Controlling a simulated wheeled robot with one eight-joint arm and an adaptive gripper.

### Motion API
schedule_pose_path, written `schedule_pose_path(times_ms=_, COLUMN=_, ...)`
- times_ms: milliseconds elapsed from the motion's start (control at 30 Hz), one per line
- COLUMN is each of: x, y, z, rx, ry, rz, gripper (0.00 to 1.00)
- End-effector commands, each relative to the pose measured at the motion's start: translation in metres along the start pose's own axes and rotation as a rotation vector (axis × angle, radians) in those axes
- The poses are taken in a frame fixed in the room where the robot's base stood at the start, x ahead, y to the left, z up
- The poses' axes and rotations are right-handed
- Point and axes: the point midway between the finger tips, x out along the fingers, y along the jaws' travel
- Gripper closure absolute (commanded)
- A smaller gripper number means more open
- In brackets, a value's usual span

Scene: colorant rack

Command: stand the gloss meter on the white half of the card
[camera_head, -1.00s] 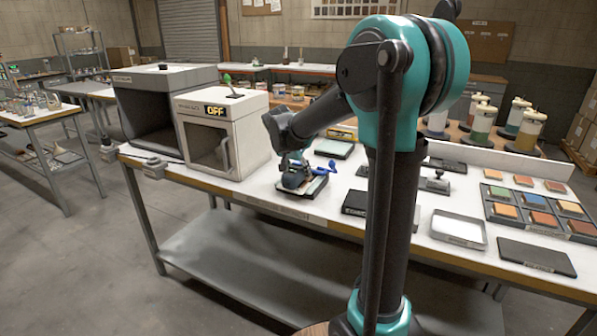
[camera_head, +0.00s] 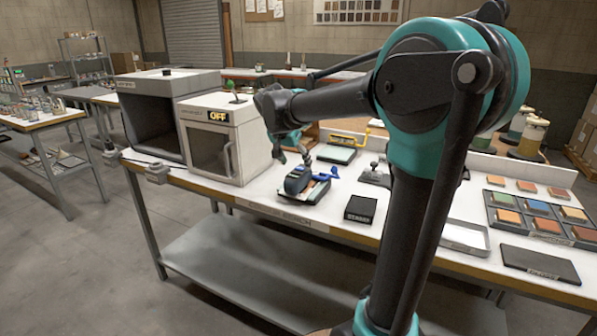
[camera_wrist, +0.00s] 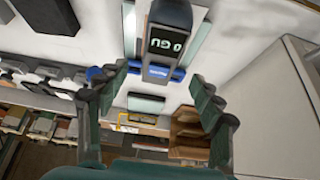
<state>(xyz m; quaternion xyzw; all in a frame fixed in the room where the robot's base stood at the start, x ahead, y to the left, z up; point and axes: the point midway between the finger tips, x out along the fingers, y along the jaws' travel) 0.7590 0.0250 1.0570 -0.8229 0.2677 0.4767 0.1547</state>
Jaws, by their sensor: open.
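The gloss meter (camera_head: 297,181) is a dark block with blue parts, standing upright on the card (camera_head: 317,191) near the bench's front edge. In the wrist view the gloss meter (camera_wrist: 168,38) shows a lit "0 GU" display and a blue band at its end. Pale strips of the card show along both its sides; the meter hides most of the card, so I cannot tell which half is under it. My gripper (camera_wrist: 158,76) is open and empty, above the meter and apart from it. In the head view my gripper (camera_head: 292,150) hangs just behind and above it.
A white cabinet (camera_head: 226,148) marked OFF stands close on the left. A black box (camera_head: 360,208) lies right of the card. A balance-like device (camera_head: 337,150) sits behind. A white tray (camera_head: 464,237) and a rack of colour blocks (camera_head: 541,222) are further right.

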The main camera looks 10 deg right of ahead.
Motion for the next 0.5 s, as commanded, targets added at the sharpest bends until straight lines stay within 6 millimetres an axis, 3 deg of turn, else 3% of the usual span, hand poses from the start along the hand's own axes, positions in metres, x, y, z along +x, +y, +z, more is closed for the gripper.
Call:
schedule_pose_path(times_ms=200, x=-0.028, y=0.0, z=0.0, rx=0.0, ry=0.001, rz=0.0, gripper=0.33)
schedule_pose_path(times_ms=500, x=-0.035, y=0.0, z=0.0, rx=0.0, ry=0.001, rz=0.0, gripper=0.33)
